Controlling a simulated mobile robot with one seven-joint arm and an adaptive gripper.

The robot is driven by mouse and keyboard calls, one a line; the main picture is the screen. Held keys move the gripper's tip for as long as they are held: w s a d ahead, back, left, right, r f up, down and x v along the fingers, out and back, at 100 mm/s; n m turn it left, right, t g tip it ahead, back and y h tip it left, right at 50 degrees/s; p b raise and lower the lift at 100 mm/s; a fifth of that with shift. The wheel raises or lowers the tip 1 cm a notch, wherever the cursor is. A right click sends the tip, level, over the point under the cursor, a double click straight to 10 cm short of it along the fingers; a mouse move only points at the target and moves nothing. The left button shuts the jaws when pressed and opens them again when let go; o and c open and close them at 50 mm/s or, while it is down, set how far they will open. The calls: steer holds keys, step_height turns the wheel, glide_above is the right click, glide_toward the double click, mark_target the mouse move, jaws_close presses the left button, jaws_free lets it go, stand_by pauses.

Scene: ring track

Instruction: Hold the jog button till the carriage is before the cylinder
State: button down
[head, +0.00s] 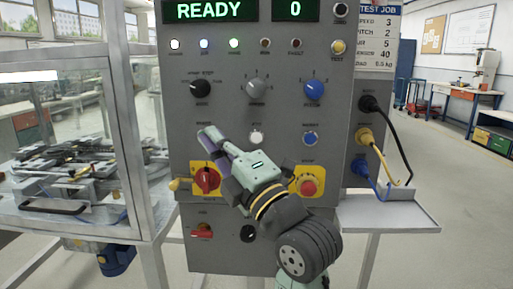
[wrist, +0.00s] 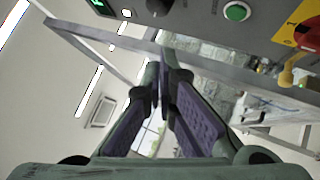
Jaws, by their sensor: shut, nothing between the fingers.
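My gripper (head: 206,135) is shut and empty in front of the grey control panel (head: 275,115), its tip pointing up and left. In the wrist view its fingers (wrist: 165,65) meet, apart from a green button (wrist: 236,12). That button is hidden behind my gripper in the head view. A white button (head: 256,138) and a blue button (head: 311,138) lie to the right. The labels are too small to tell which is the jog button. The glazed machine (head: 75,180) stands at the left; I cannot make out its carriage or cylinder.
The display (head: 210,11) reads READY and the counter (head: 295,10) shows 0. A red switch on yellow (head: 206,181) and a red mushroom button (head: 309,187) sit low on the panel. Cables (head: 372,140) hang at its right side above a grey shelf (head: 395,213).

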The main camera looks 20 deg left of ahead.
mark_target(256, 137)
steer(key=w+d+f+n+h, duration=0.2)
steer(key=d+f+n, duration=0.2)
steer(key=d+f, duration=0.1)
steer(key=shift+w+d+n+g+b, duration=0.25)
steer(key=shift+d+n+g+b, duration=0.05)
steer(key=shift+d+n+g, duration=0.1)
steer(key=shift+w+a+p, duration=0.1)
steer(key=shift+w+a, duration=0.3)
steer(key=shift+w, duration=1)
steer(key=shift+w+a+p, duration=0.1)
steer(key=shift+w+a, duration=0.35)
steer(key=shift+w, duration=0.95)
steer(key=shift+w+a+p, duration=0.1)
steer(key=shift+w+a, duration=0.3)
steer(key=shift+w, duration=1)
steer(key=shift+w+f, duration=0.1)
steer(key=shift+w, duration=0.05)
steer(key=shift+w+a+b, duration=0.1)
steer(key=shift+w+b, duration=0.2)
steer(key=shift+b, duration=0.15)
